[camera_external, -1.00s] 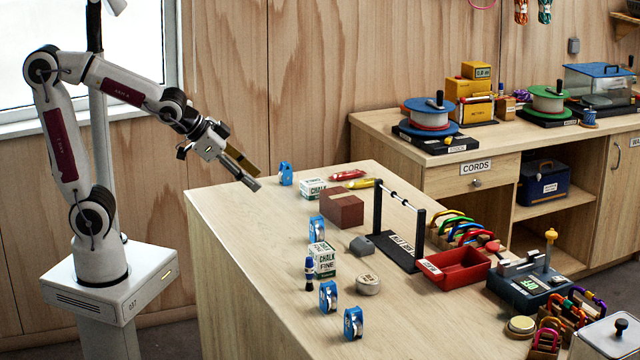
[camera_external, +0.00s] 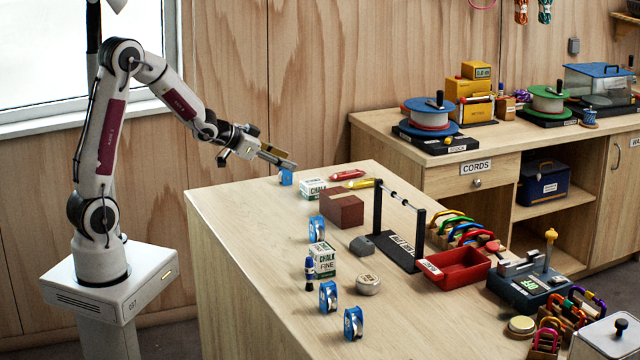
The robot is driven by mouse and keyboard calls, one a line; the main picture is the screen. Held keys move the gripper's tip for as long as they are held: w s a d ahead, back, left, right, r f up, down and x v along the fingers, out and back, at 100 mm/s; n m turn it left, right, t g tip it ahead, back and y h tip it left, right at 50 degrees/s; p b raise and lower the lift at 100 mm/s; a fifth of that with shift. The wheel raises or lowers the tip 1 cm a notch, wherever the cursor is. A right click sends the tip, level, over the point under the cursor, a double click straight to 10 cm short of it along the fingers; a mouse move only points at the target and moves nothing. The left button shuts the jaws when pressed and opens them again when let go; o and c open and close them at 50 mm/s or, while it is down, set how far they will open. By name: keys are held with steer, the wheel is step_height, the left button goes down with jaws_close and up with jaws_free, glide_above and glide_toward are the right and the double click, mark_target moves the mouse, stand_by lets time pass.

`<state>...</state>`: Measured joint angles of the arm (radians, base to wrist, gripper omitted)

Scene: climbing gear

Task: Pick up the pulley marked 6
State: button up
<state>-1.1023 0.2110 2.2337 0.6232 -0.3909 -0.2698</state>
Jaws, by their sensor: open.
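Several small blue pulleys stand on the table. One pulley (camera_external: 286,178) is at the far left end, partly covered by my gripper. Another pulley (camera_external: 317,229) stands beside the brown block, and two more, a pulley (camera_external: 328,297) and a pulley (camera_external: 353,323), stand near the front edge. The numbers on them are too small to read. My gripper (camera_external: 286,163) is open and empty, with its fingers pointing right, over or in front of the far pulley. I cannot tell whether it touches that pulley.
A chalk box (camera_external: 313,189) and a brown block (camera_external: 342,209) stand close to the far pulley. A second chalk box (camera_external: 322,260), a brush (camera_external: 309,274) and a round tin (camera_external: 368,284) stand nearer the front. A black bar stand (camera_external: 400,251) and a red tray (camera_external: 456,269) are to the right.

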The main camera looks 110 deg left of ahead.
steer(key=s+a+f, duration=0.4)
steer(key=s+a, duration=0.1)
steer(key=a, duration=0.1)
steer(key=n+t+y, duration=0.1)
steer(key=n, duration=0.1)
glide_toward(281, 171)
steer(key=a+f, duration=0.1)
steer(key=w+a+f, duration=0.1)
steer(key=a, duration=0.1)
steer(key=shift+f, duration=0.1)
steer(key=shift+w, duration=0.1)
steer(key=shift+x, duration=1.25)
steer(key=shift+w, duration=0.2)
steer(key=shift+w+a+f, duration=0.2)
steer(key=shift+w+a, duration=0.25)
steer(key=shift+w, duration=0.15)
steer(key=shift+w+a+f, duration=0.2)
steer(key=shift+w+a, duration=0.25)
steer(key=shift+w, duration=0.2)
steer(key=shift+x, duration=0.95)
